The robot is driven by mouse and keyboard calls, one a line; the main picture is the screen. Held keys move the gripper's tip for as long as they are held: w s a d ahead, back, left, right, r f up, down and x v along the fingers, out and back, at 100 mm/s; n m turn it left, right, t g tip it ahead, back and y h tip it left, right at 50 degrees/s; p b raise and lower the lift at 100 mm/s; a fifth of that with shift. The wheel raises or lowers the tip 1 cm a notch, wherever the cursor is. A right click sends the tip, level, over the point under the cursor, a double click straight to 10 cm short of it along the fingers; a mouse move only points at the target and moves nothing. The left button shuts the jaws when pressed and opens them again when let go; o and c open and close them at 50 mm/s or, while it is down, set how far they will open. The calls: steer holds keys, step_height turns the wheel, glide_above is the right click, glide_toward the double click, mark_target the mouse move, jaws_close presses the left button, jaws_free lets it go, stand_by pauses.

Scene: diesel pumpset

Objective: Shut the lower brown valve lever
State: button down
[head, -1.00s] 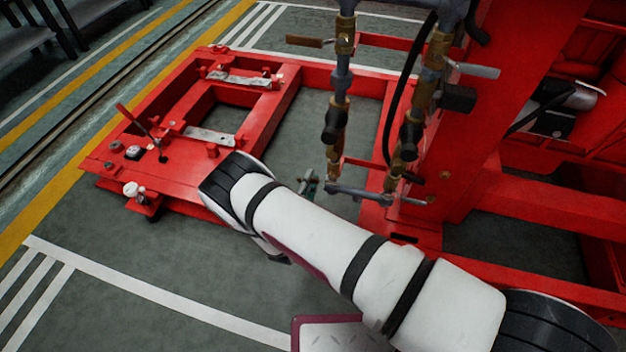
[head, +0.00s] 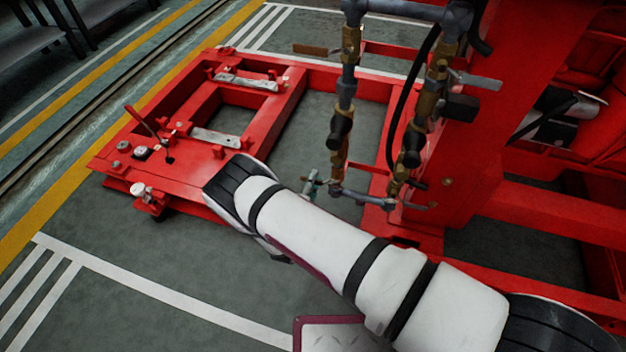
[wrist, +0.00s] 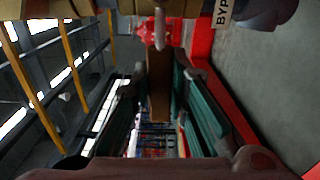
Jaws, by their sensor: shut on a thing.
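In the wrist view the brown valve lever (wrist: 158,88) runs lengthwise between the teal pads of my gripper (wrist: 163,80), which is shut on it. The lever's far end meets the valve at the top of that view. In the head view, the tip of my gripper (head: 312,184) shows as a small grey-green piece just left of the foot of the left pipe (head: 340,135). My white arm hides most of the gripper there, and I cannot make out the lower lever. Another brown lever (head: 316,49) sticks out left, higher on the same pipe.
A second pipe with a grey lever (head: 478,80) stands to the right, beside a red post (head: 510,80). A black hose (head: 402,100) hangs between the pipes. A low red frame (head: 180,170) lies left. A "BYP" label (wrist: 222,12) shows near the valve.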

steer(key=c, duration=1.5)
jaws_free()
steer(key=v, duration=1.2)
steer(key=shift+s, duration=0.1)
steer(key=shift+a, duration=0.1)
